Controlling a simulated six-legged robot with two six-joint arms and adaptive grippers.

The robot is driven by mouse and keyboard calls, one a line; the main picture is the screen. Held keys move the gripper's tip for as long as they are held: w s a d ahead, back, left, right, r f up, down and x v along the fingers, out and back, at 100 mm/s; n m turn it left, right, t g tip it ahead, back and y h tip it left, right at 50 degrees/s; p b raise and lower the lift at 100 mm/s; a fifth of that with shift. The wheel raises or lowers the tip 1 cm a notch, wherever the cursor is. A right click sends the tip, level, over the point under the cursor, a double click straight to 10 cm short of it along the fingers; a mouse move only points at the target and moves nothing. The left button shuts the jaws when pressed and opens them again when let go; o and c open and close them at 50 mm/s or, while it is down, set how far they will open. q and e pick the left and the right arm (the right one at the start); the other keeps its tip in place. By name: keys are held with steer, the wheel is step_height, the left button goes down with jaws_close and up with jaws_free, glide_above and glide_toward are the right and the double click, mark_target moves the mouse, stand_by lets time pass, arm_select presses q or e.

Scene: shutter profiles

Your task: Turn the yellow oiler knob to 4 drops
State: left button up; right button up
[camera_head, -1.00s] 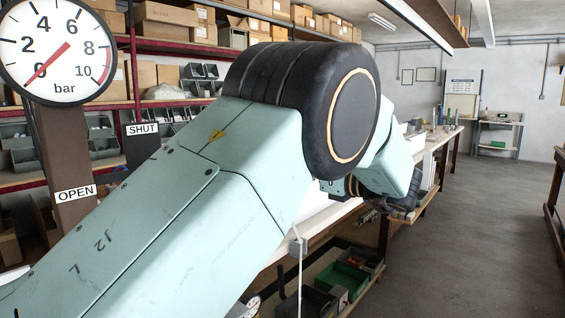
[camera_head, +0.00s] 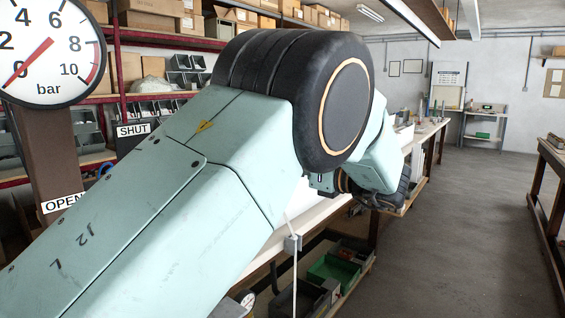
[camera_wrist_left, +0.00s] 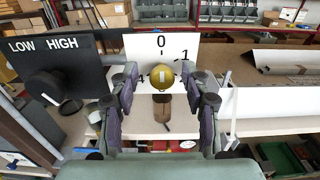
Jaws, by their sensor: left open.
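The yellow oiler knob (camera_wrist_left: 161,79) is near the middle of the left wrist view. It sits in front of a white dial plate (camera_wrist_left: 140,50) marked 0 at the top, 1 at the right and 4 at the left. A pale upright mark shows on the knob's face; its exact setting is too small to read. My left gripper (camera_wrist_left: 159,78) is open, with one finger on each side of the knob in the picture; contact is not visible. In the head view my left gripper (camera_head: 378,192) is partly hidden behind my arm, and the knob is not visible. My right gripper is not in view.
A black LOW/HIGH panel with a black knob (camera_wrist_left: 45,87) stands left of the dial. A brown object (camera_wrist_left: 162,108) is below the yellow knob. A pressure gauge (camera_head: 48,50) and a SHUT sign (camera_head: 133,129) are at left in the head view.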

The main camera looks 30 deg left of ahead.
arm_select(q)
steer(key=shift+w+f, duration=0.1)
steer(key=shift+w, duration=0.05)
steer(key=shift+c, duration=1.4)
steer(key=shift+d, duration=0.1)
jaws_close()
